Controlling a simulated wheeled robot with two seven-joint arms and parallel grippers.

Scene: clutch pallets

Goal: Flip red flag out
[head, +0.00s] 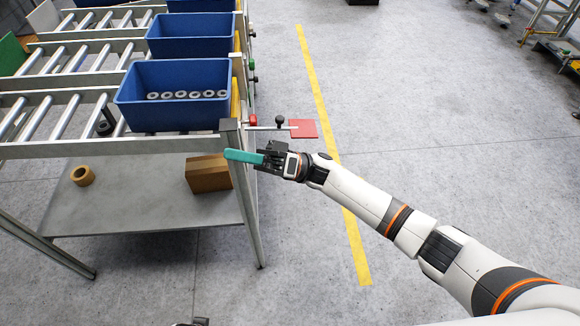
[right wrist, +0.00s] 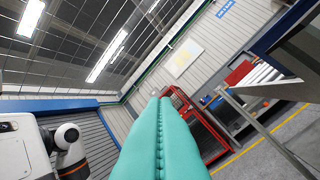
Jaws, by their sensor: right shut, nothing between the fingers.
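The red flag (head: 303,129) is a flat red plate on a thin metal rod at the near corner of the roller rack. The rod, with a black knob (head: 279,121), points right, so the flag sticks out sideways past the rack over the floor. My right gripper (head: 243,156) has teal fingers and is shut and empty. It is in front of the rack's corner post, below and left of the flag, apart from it in the picture. The right wrist view shows the two fingers (right wrist: 160,145) pressed together. I cannot make out the flag there.
Blue bins stand on the roller rack (head: 45,147); the nearest bin (head: 165,118) holds several grey rings. A cardboard box (head: 207,173) and tape roll (head: 82,175) lie on the lower shelf (head: 140,205). Floor right of the rack is clear, with a yellow line (head: 317,85).

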